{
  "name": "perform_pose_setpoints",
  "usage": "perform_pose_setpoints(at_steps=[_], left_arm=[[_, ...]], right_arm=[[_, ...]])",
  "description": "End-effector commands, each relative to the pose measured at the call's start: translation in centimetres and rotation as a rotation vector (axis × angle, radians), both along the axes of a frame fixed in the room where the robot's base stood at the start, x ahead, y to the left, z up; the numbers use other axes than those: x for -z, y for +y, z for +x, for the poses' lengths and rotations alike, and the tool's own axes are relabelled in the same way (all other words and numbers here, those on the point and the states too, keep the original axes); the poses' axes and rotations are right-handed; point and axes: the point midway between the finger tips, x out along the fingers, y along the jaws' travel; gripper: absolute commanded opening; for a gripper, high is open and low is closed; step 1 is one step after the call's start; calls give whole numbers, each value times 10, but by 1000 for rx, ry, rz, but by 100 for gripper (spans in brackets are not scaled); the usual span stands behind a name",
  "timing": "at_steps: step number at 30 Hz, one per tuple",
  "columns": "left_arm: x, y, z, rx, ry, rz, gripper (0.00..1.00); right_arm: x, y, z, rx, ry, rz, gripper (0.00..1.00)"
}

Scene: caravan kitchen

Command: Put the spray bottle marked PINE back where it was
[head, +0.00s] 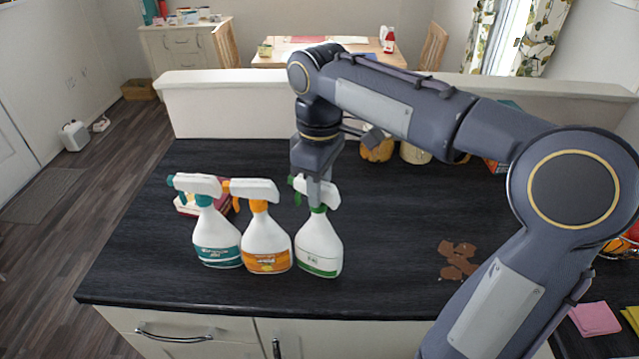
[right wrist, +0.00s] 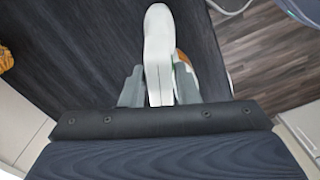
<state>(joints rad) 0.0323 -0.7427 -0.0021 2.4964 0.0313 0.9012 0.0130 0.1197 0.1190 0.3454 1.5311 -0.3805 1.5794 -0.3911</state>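Three white spray bottles stand in a row near the counter's front left: one with a teal trigger and label (head: 217,238), one with an orange trigger and label (head: 265,243), and one with a green trigger and label (head: 319,246) at the right. The label words are too small to read; green may be the PINE one. My right gripper (head: 318,192) reaches down onto the green bottle's head. In the right wrist view the white head (right wrist: 158,50) lies between the two fingers, which appear to touch both sides. The bottle is upright, seemingly on the counter. My left gripper is out of view.
A dark red box (head: 187,207) lies behind the teal and orange bottles. Jars (head: 376,150) stand by the back ledge (head: 230,108). Pink cloth (head: 595,318) lies at the far right.

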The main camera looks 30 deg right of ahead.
Motion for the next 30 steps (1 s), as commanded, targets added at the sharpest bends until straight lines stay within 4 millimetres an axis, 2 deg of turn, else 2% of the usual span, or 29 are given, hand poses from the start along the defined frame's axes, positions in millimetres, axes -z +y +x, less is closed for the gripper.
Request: perform_pose_setpoints(at_steps=[1, 3, 14, 17, 24, 30], left_arm=[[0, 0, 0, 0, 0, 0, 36], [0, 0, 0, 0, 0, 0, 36], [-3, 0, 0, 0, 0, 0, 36], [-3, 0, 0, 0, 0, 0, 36], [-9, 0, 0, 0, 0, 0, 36], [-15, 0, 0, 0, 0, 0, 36]], right_arm=[[0, 0, 0, 0, 0, 0, 35], [0, 0, 0, 0, 0, 0, 43], [-6, 0, 0, 0, -1, 1, 43], [-19, 0, 1, 0, -3, 1, 43], [-71, 1, 1, -1, -5, 2, 43], [-107, 1, 1, -1, -2, 1, 43]])
